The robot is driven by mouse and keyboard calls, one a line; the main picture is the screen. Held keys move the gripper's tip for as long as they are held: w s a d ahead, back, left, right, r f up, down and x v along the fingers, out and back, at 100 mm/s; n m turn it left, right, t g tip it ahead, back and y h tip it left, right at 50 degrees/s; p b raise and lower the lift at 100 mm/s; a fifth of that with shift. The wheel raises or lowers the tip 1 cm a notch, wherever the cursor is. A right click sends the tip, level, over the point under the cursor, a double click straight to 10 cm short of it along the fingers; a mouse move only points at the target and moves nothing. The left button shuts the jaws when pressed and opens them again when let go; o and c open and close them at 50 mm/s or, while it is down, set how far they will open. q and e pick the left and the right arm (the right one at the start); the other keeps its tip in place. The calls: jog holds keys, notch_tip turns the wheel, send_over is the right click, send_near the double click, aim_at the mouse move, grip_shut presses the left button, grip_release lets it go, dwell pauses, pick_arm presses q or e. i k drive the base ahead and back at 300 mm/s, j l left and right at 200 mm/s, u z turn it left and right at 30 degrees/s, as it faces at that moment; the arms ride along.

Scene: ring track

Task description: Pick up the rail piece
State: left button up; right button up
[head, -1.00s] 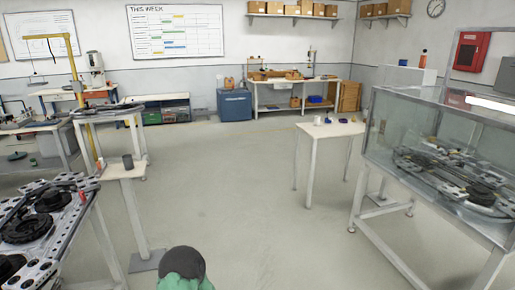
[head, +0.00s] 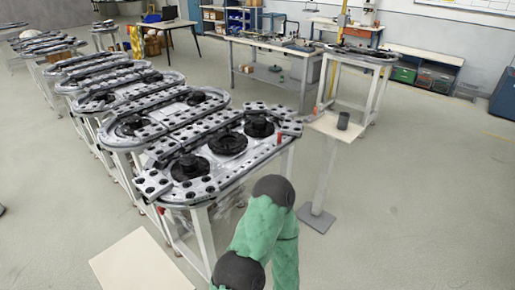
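The nearest ring track (head: 215,178) stands on a white-legged table left of the middle. It is made of pale rail segments with black round spots, around several black discs. A pale block with black spots (head: 152,185) sits at its near left end. Another spotted segment (head: 291,128) is at its right end. I cannot tell which of these is the rail piece, or whether one lies loose. A green arm link of mine with dark joints covers part of the bottom middle, just right of the track's table. Neither of my grippers shows.
More ring tracks (head: 128,97) stand in a row behind, toward the upper left. A pale tabletop (head: 140,262) is at the bottom left. Open floor lies to the right.

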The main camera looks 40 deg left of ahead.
aim_at(260, 156)
jog(key=i+u, duration=0.1)
jog(key=i, duration=0.85)
jog(key=i+l+u, duration=0.1)
jog(key=i, duration=0.9)
jog(key=i+u, duration=0.1)
jog(key=u, duration=0.35)
jog(key=i+u, duration=0.15)
jog(key=u, duration=0.25)
jog(key=l+u, duration=0.15)
jog(key=u, duration=0.3)
jog(key=i+l+u, duration=0.15)
jog(key=u, duration=0.3)
